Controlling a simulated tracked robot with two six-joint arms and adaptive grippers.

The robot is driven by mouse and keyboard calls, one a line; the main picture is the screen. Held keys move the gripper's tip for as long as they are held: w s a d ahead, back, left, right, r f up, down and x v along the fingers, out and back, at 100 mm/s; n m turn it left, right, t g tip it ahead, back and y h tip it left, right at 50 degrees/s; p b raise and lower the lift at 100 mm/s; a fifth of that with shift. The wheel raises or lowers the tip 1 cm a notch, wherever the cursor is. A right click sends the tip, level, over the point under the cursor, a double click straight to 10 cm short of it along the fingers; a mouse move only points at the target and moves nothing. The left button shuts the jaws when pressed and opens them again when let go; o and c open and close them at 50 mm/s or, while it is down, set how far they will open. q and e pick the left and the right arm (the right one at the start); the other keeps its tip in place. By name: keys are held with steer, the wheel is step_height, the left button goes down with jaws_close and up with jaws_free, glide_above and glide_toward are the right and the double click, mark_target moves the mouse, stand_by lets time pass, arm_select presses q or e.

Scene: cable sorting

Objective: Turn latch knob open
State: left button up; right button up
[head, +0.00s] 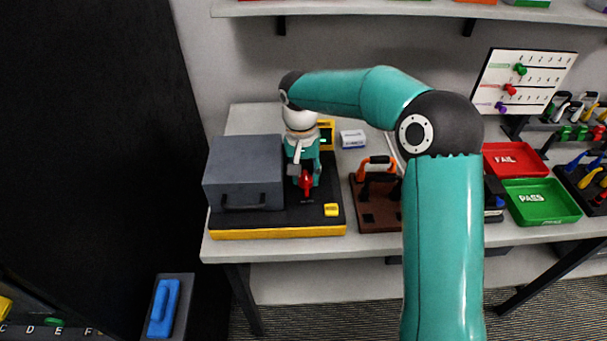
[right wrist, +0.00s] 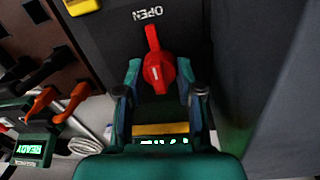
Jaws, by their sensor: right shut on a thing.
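The red latch knob (head: 306,183) is on the black base of the test station, just right of the grey box (head: 243,172). It also shows in the right wrist view (right wrist: 158,70), where its narrow tip points up toward the word OPEN (right wrist: 148,13) printed on the base. My right gripper (head: 304,173) reaches down over the knob. In the right wrist view its two fingers (right wrist: 160,82) are on either side of the knob's wide part, shut on it. The grey box has a dark handle on its front and looks closed. My left gripper is in neither view.
A brown rack (head: 375,212) with orange and black cables stands beside the station. Red (head: 515,158) and green (head: 541,201) trays are farther right. The grey box wall is close beside my right gripper.

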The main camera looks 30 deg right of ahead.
mark_target(302, 176)
steer(key=shift+w+d+r, duration=0.1)
steer(key=shift+w+r, duration=0.05)
steer(key=shift+w, duration=0.05)
steer(key=o, duration=1.2)
steer(key=shift+c, duration=0.2)
step_height(302, 176, up, 12)
steer(key=shift+w+a, duration=0.2)
steer(key=shift+a, duration=0.15)
steer(key=shift+f, duration=0.2)
